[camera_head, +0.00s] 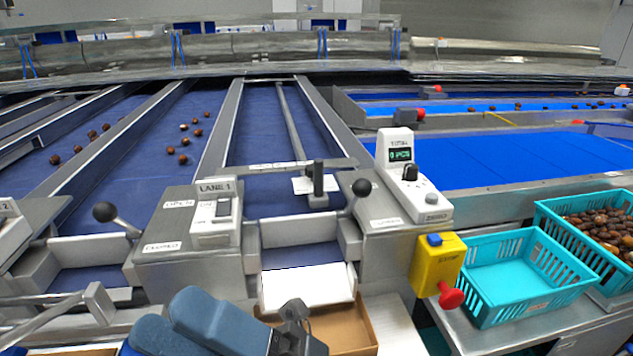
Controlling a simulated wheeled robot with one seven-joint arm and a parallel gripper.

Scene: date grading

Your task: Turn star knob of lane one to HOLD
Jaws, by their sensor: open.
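The LANE 1 box (215,215) is grey with a pale switch plate, left of centre. I cannot make out a star knob or a HOLD mark for certain. A dark upright handle (318,180) stands on the crossbar of the middle blue lane, right of the box. A black knob (410,173) sits on the white counter unit (402,150) farther right. My gripper (293,312) is at the bottom centre, below the white chute flap and apart from the handle and knob. It is open; its fingers are small and dark, and I see nothing between them.
Ball-ended levers (105,212) (362,187) stick up beside the lanes. A yellow box with a red knob (437,265) and turquoise crates (500,312) (570,204) stand at right, the farther one holding dates. A cardboard box (355,328) lies beneath the white flap (308,288).

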